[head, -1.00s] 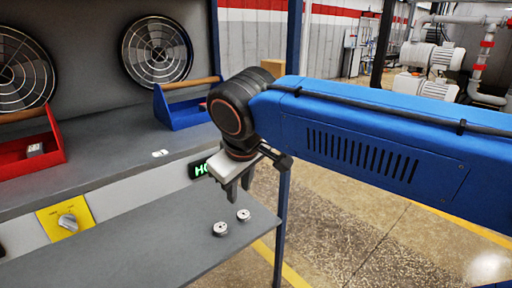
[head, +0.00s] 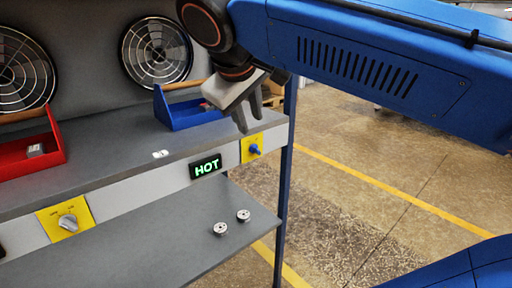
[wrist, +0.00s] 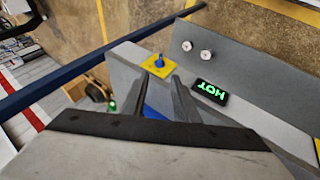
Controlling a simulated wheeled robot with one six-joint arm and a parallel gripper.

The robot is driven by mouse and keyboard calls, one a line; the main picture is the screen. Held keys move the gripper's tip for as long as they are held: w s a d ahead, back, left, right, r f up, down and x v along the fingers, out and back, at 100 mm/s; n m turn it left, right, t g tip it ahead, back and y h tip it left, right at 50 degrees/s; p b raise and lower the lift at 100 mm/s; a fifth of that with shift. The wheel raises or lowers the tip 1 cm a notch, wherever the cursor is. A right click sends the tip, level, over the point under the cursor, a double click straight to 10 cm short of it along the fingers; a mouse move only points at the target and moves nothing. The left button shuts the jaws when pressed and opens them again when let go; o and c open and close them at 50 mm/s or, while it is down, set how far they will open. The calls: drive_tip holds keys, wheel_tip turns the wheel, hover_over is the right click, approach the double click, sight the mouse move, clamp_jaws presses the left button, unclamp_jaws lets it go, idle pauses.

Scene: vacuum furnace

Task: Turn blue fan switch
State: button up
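The blue switch (head: 255,149) is a small blue knob on a yellow plate (head: 245,156) at the right end of the grey front panel. In the wrist view the blue knob (wrist: 159,61) stands out from its yellow plate, just beyond and between my fingertips. My gripper (head: 249,119) is above the switch in the head view, tilted downward. In the wrist view my gripper (wrist: 158,80) has its two fingers apart with nothing between them. I see no contact with the knob.
A green-lit HOT sign (head: 206,166) is left of the switch. A grey knob (head: 68,222) on another yellow plate is farther left. Two small metal discs (head: 220,229) lie on the lower shelf. Blue (head: 186,122) and red (head: 30,157) toolboxes stand above. A blue post (head: 285,180) is at right.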

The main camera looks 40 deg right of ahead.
sight(257, 147)
drive_tip(key=shift+x, duration=7.3)
drive_tip(key=shift+s, duration=0.1)
clamp_jaws()
